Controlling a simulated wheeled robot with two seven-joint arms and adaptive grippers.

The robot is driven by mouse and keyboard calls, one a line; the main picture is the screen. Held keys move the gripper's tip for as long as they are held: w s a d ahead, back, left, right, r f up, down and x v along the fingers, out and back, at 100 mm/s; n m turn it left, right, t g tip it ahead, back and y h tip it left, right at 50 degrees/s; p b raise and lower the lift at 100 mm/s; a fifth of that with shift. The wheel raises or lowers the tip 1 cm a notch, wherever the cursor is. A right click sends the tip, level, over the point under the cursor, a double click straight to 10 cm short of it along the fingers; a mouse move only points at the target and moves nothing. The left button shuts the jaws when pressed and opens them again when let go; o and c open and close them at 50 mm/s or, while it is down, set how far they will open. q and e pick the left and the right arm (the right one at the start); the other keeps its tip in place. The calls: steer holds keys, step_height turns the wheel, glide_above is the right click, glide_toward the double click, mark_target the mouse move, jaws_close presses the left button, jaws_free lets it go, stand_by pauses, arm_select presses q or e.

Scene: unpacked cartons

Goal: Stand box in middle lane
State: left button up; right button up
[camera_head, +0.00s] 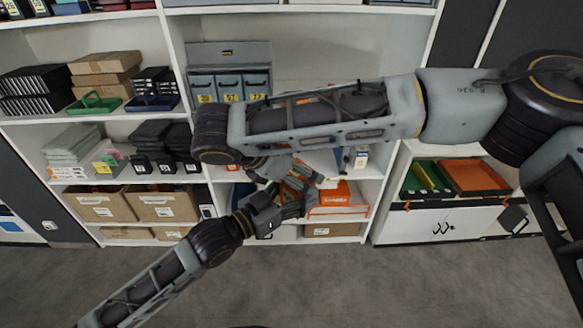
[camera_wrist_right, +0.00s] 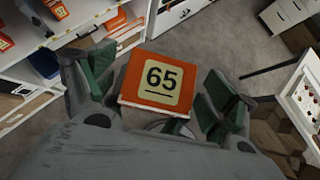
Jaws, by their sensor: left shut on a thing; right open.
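An orange box (camera_wrist_right: 158,82) with a cream label reading 65 sits between the spread green-padded fingers of my right gripper (camera_wrist_right: 157,90) in the right wrist view. In the head view the box (camera_head: 298,184) shows only as a small orange patch among the gripper parts. My left gripper (camera_head: 298,204) reaches up from the lower left and is shut on the box; its exact grip is partly hidden. My right gripper (camera_head: 282,170) is open around the box, under my right forearm. I cannot tell whether its fingers touch it. The middle lane cannot be made out.
White shelving (camera_head: 178,70) stands behind the arms, with cartons (camera_head: 163,205), blue binders (camera_head: 229,83) and an orange tray (camera_head: 340,202). Another orange labelled box (camera_wrist_right: 56,8) stands on a shelf at upper left in the wrist view. Grey floor (camera_head: 300,280) in front is clear.

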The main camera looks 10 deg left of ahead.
steer(key=shift+w+f, duration=0.1)
steer(key=c, duration=1.2)
arm_select(q)
steer(key=o, duration=1.2)
arm_select(e)
steer(key=shift+c, duration=0.2)
arm_select(q)
steer(key=shift+o, duration=0.2)
